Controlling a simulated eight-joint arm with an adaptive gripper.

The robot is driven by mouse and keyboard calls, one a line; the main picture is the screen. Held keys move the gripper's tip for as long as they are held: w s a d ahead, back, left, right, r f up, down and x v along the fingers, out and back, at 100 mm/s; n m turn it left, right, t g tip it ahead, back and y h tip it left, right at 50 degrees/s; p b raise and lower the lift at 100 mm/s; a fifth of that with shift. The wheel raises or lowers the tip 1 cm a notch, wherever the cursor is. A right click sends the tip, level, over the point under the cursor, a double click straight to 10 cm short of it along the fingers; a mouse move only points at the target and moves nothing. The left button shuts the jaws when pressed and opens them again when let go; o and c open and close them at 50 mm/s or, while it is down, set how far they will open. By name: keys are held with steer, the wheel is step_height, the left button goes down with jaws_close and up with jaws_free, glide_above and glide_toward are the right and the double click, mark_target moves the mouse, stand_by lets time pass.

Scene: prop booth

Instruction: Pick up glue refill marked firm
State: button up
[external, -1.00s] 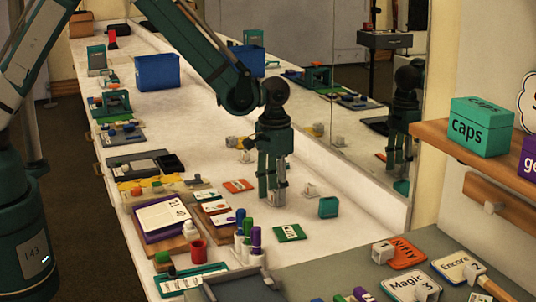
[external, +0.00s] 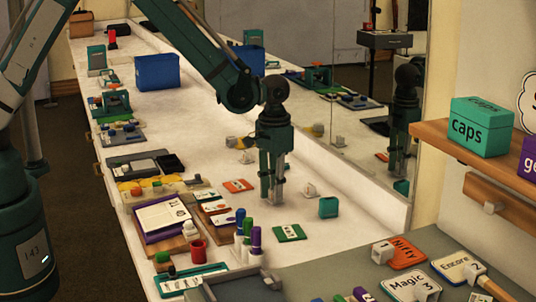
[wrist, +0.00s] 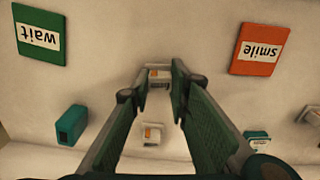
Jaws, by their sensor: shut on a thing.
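My gripper (external: 272,198) points straight down at the white counter, its fingertips low over the surface. In the wrist view, my gripper (wrist: 159,88) is shut on a small white block with an orange-and-white label (wrist: 158,73), mostly between the fingertips. Its label is too small to read, so I cannot tell whether it says firm. A similar white block with an orange label (wrist: 152,135) stands apart on the counter; it also shows in the external view (external: 309,189), right of my gripper.
An orange "smile" card (wrist: 260,48) and a green "wait" card (wrist: 40,35) lie nearby. A teal block (external: 328,208) stands to the right. Upright markers (external: 248,240) stand in front. A mirror runs along the right side of the counter.

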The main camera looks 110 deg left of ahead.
step_height(320, 180, up, 9)
steer(key=shift+r+p, duration=0.2)
steer(key=shift+p, duration=0.5)
stand_by(0.4)
